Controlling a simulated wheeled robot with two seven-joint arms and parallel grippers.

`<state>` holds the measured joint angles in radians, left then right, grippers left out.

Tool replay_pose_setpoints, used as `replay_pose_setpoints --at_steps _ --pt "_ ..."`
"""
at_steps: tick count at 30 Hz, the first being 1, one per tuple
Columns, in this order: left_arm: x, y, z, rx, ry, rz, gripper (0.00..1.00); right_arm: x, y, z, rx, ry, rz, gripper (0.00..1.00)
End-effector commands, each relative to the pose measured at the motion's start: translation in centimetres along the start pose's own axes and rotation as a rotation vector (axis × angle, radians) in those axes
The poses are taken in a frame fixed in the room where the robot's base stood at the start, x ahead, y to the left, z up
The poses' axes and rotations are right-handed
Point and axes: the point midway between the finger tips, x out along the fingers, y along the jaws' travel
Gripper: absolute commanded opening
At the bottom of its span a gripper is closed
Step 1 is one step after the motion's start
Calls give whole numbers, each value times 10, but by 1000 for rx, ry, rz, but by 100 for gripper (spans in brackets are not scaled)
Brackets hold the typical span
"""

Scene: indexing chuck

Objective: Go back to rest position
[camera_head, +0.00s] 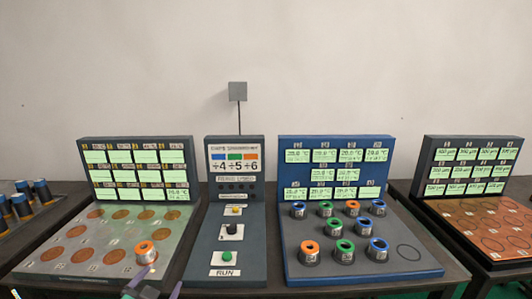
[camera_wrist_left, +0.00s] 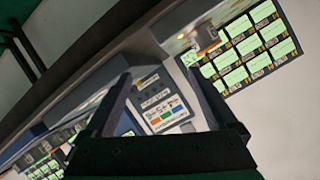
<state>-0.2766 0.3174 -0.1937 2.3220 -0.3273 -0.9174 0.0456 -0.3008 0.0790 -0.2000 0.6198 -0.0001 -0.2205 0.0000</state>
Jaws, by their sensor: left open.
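My left gripper (camera_head: 157,282) is at the bottom edge of the head view, near the front edge of the metal plate. Only its finger ends show there. In the left wrist view its two dark fingers (camera_wrist_left: 158,98) stand apart with nothing between them. A grey cylinder with an orange ring top (camera_head: 145,252) stands upright on the plate, just beyond the gripper in the picture; I cannot tell whether they touch. My right gripper does not show.
The metal plate (camera_head: 100,228) has several copper discs and a display panel behind. The control console (camera_head: 235,215) has a green RUN button (camera_head: 227,256). A blue station (camera_head: 412,262) holds several ringed cylinders. A copper-disc board (camera_head: 490,222) stands at right.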

Motion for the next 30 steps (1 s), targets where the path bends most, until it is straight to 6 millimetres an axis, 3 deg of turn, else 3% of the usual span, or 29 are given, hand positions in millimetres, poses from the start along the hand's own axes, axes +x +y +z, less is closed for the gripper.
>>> replay_pose_setpoints --at_steps 1,3,6,14,23,26,30 --pt "-6 13 32 -54 -114 46 91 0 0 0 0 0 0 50" --pt "-18 31 70 -111 -259 110 91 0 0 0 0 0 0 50" --pt "-40 55 112 -172 -430 192 91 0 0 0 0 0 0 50" --pt "-111 108 185 -277 -790 400 91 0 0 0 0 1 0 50" --pt "-60 167 276 -261 -848 421 91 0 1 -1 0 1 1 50" --pt "-49 191 318 -254 -868 429 91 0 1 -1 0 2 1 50" --pt "-49 230 399 -240 -908 443 91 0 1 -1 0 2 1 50"
